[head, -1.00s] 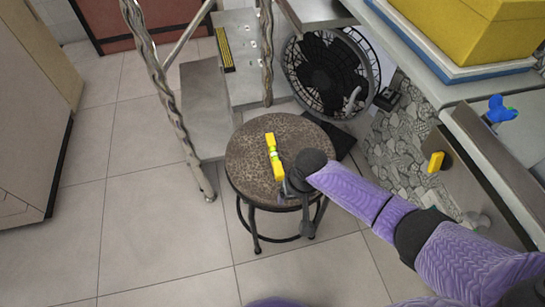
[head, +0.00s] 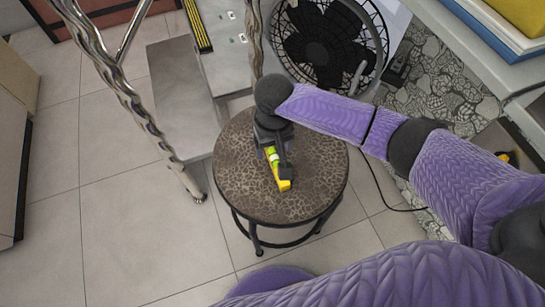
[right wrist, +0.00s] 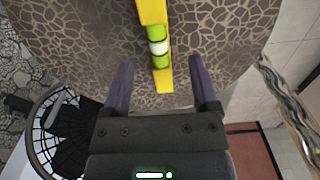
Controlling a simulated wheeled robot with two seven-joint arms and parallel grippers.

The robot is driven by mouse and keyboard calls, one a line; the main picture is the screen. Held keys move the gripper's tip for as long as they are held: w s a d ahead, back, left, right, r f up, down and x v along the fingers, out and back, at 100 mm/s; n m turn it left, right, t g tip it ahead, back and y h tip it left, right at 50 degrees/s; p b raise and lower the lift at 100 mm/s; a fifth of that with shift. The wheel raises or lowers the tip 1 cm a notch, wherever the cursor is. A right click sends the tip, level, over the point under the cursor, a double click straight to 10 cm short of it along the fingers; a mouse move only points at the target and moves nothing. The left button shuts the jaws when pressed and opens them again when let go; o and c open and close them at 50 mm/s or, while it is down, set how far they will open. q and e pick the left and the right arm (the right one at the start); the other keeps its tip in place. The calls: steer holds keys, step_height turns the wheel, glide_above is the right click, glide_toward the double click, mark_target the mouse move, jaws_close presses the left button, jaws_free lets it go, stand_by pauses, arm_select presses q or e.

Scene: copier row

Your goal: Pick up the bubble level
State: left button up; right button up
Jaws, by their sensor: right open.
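The bubble level (head: 284,185) is a slim yellow bar with a green vial section, lying on the brown patterned seat of a round stool (head: 233,165). In the head view my right gripper (head: 275,160) is over the level and hides part of it. In the right wrist view the level (right wrist: 162,76) runs lengthwise, its near end between the two spread fingers of my right gripper (right wrist: 159,68), with a gap on each side. I cannot tell the exact height of the fingertips above the seat. My left gripper is not in view.
A black fan (head: 325,45) stands behind the stool. A metal step unit (head: 182,95) with twisted posts (head: 130,95) is at the left. A counter (head: 475,50) with a yellow box (head: 525,12) is at the upper right. Tiled floor (head: 135,220) is free at lower left.

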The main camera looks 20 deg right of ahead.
mark_target(274, 154)
steer(key=f+b, duration=0.3)
steer(key=f, duration=0.2)
steer(key=shift+w+d+b, duration=0.1)
steer(key=shift+w+b, duration=0.1)
steer(key=shift+b, duration=0.15)
steer(key=shift+r, duration=0.35)
steer(key=c, duration=0.7)
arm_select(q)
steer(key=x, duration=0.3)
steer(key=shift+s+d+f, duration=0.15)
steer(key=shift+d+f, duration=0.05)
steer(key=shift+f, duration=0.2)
arm_select(e)
jaws_close()
